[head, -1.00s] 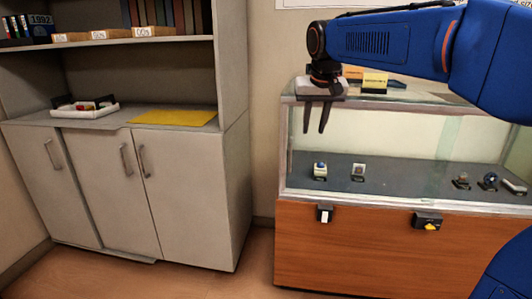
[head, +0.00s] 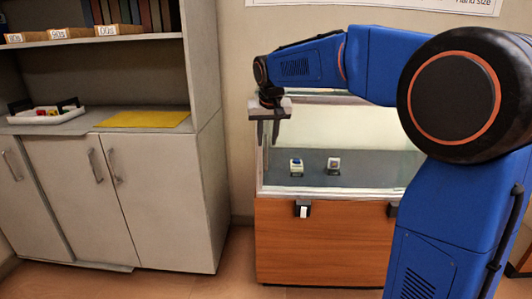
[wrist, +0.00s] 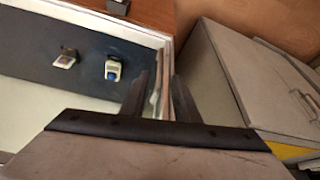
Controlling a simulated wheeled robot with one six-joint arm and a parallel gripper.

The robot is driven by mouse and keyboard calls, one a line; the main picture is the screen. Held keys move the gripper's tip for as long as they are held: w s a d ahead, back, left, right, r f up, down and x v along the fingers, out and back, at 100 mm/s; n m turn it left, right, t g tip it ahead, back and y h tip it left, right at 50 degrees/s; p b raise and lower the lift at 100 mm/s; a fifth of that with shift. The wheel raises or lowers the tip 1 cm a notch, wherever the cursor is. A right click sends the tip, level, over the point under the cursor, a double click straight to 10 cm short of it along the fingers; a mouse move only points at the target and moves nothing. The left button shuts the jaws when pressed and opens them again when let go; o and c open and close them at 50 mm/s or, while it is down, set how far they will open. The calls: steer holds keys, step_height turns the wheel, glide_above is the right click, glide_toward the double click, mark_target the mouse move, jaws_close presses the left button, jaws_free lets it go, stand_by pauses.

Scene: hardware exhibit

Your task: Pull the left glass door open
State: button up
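The glass display case (head: 330,190) stands on a wooden base, with its clear front pane facing me. I cannot make out a separate left door or its seam; the front looks closed. My gripper (head: 268,145) hangs fingers down at the case's upper left corner. In the wrist view, my gripper (wrist: 160,95) is open, its two dark fingers apart, with the case's pale side edge (wrist: 168,70) showing between them. I cannot tell whether the fingers touch the glass. A small black fitting with a white tab (head: 302,210) sits at the front's lower left.
Small exhibits (head: 296,167) stand inside the case. A grey cabinet (head: 150,195) with closed doors stands at left, holding a yellow sheet (head: 145,119) and a white tray (head: 45,115). Floor shows between cabinet and case. My arm hides the case's right side.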

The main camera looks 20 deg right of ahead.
mark_target(266, 148)
steer(key=x, duration=0.7)
jaws_close()
